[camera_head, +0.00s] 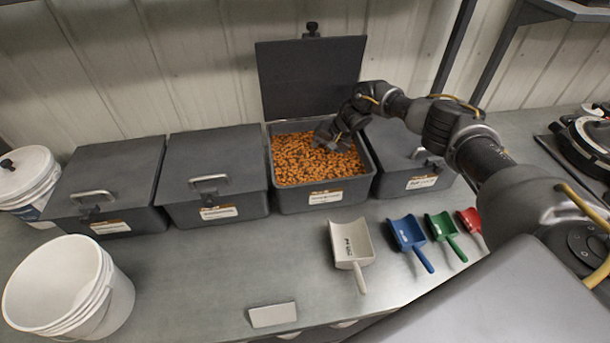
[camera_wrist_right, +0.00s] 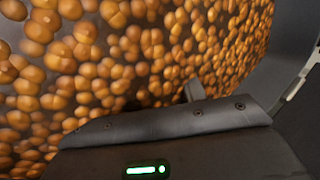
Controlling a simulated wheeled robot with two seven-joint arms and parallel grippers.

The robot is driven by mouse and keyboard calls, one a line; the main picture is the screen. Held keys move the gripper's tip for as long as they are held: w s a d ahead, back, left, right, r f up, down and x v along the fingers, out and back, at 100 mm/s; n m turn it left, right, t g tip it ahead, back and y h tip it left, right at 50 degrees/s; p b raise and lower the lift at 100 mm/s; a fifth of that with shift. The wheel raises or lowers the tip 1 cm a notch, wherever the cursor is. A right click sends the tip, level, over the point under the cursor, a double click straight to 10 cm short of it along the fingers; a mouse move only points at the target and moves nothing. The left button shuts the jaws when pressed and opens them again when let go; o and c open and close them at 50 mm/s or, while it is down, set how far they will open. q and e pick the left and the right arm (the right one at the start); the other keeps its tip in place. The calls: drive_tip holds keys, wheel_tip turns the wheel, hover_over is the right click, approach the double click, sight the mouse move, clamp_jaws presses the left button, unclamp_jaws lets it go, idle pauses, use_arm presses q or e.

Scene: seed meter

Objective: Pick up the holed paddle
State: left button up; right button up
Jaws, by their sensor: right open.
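I cannot make out a holed paddle in either view. My right gripper (camera_head: 330,138) is open and reaches down into the open dark bin (camera_head: 322,199), low over its heap of orange-brown pellets (camera_head: 300,160). In the right wrist view the pellets (camera_wrist_right: 130,50) fill most of the picture, very close. There the dark gripper body covers the bottom, and a small grey piece (camera_wrist_right: 194,91) stands up at its edge; I cannot tell what it is. Nothing is seen held. The gripper and forearm hide part of the bin's right side. My left gripper is not in view.
The bin's lid (camera_head: 308,75) stands open against the wall. Closed bins stand to the left (camera_head: 212,175) and right (camera_head: 412,182). White (camera_head: 350,242), blue (camera_head: 408,234), green (camera_head: 441,227) and red (camera_head: 470,217) scoops lie in front. A white bucket (camera_head: 115,300) stands front left.

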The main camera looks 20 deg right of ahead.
drive_tip(key=shift+w+a+f, duration=0.2)
drive_tip(key=shift+a+f, duration=0.05)
drive_tip(key=shift+f, duration=0.25)
clamp_jaws()
drive_tip(key=shift+r, duration=0.1)
wheel_tip(320, 180, up, 10)
drive_tip(key=b, duration=0.2)
drive_tip(key=c, duration=0.6)
unclamp_jaws()
drive_tip(key=shift+c, duration=0.2)
clamp_jaws()
